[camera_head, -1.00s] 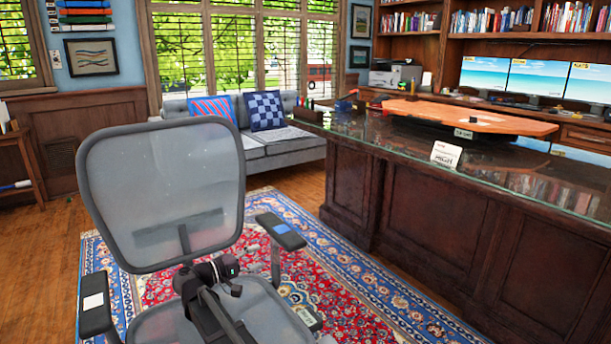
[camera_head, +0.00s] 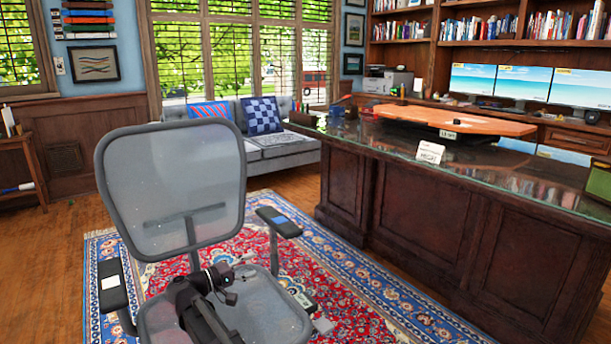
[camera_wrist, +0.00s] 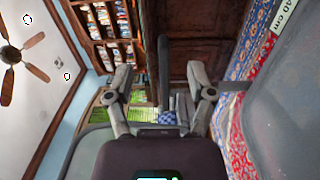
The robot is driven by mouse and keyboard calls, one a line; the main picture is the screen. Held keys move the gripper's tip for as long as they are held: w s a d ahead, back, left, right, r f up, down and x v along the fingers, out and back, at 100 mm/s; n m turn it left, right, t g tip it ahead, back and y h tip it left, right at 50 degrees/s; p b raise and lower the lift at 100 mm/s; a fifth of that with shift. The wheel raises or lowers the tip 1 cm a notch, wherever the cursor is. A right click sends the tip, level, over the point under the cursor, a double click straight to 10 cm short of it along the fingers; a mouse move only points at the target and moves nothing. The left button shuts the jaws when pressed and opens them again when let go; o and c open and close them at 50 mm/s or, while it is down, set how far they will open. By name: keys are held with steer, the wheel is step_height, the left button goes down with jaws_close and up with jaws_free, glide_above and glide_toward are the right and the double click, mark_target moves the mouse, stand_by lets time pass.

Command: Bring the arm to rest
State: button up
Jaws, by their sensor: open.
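My gripper (camera_wrist: 159,76) shows in the wrist view with its two fingers spread wide apart. Nothing is held between the fingers. In the head view my dark arm and gripper (camera_head: 215,283) show low in the picture, in front of the grey mesh office chair (camera_head: 172,190) and overlapping its seat. I cannot tell how near they are to the chair, and the fingers are too small to read there.
A dark wood desk (camera_head: 425,215) with a glass top stands at the right, with an orange-topped object (camera_head: 455,120) on it. A patterned rug (camera_head: 355,285) lies under the chair. A grey sofa (camera_head: 275,140) stands by the windows. Wood floor at the left is clear.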

steer(key=s+d+f+m+g+y+p, duration=0.1)
steer(key=s+d+f+g+y+p, duration=0.2)
steer(key=d, duration=0.8)
steer(key=s+d+f+m+g+y+p, duration=0.15)
steer(key=d+f+g, duration=0.25)
steer(key=d, duration=0.7)
steer(key=s+d+f+m+g+y+p, duration=0.1)
steer(key=s+d+m+g+y+p, duration=0.1)
steer(key=s+d+y, duration=0.4)
steer(key=s+d+f+m+g+y+p, duration=0.15)
steer(key=s+d+y, duration=0.25)
steer(key=s, duration=0.5)
step_height(320, 180, up, 38)
steer(key=p, duration=3.8)
steer(key=shift+a+f+m+p, duration=0.15)
steer(key=shift+a+m+p, duration=0.05)
steer(key=shift+m+p, duration=0.2)
steer(key=shift+w, duration=0.1)
